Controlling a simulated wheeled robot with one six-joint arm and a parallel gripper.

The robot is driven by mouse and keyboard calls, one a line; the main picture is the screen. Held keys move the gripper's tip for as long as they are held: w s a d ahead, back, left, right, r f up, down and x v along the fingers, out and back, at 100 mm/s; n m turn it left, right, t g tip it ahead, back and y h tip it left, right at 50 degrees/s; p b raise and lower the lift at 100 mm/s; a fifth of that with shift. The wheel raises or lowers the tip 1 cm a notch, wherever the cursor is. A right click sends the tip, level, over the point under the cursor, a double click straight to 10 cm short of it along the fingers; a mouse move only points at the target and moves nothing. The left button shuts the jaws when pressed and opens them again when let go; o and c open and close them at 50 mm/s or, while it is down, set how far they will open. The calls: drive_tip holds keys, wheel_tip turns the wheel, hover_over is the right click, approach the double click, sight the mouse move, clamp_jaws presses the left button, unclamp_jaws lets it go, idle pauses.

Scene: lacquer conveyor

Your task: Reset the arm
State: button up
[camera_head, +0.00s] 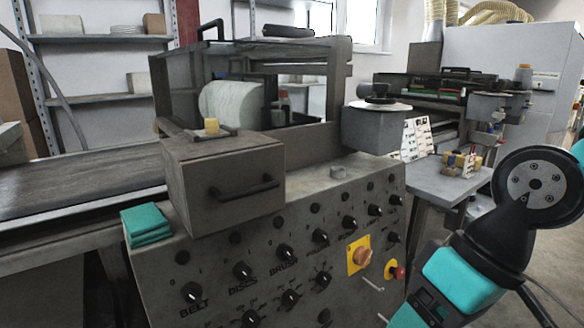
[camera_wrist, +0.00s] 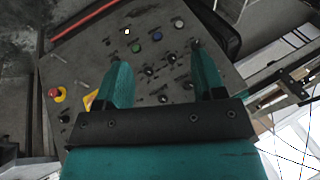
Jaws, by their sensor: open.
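My gripper (camera_wrist: 161,57) shows in the wrist view with two teal fingers spread apart and nothing held between them. Behind the fingers is the grey control panel (camera_wrist: 165,40) with its knobs and coloured buttons; the gap to it cannot be told. In the head view my teal and black arm is at the lower right, beside the right end of the same control panel (camera_head: 155,280). The gripper itself is not visible in the head view.
A red knob (camera_head: 397,272) and a yellow-plated switch (camera_head: 359,255) are close to my arm. A grey box with a handle (camera_head: 224,190) and folded teal cloths (camera_head: 146,224) sit on the machine. A conveyor belt (camera_head: 80,187) runs left; a side table (camera_head: 440,183) stands right.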

drive_tip(key=s+r+p, duration=0.1)
drive_tip(key=r+p, duration=0.9)
drive_tip(key=s+r+n+h+p, duration=0.1)
drive_tip(key=s+r+p, duration=0.1)
drive_tip(key=r+p, duration=0.8)
drive_tip(key=shift+s+d+r, duration=0.25)
drive_tip(key=shift+d+r, duration=0.2)
drive_tip(key=shift+r, duration=0.15)
idle(1.9)
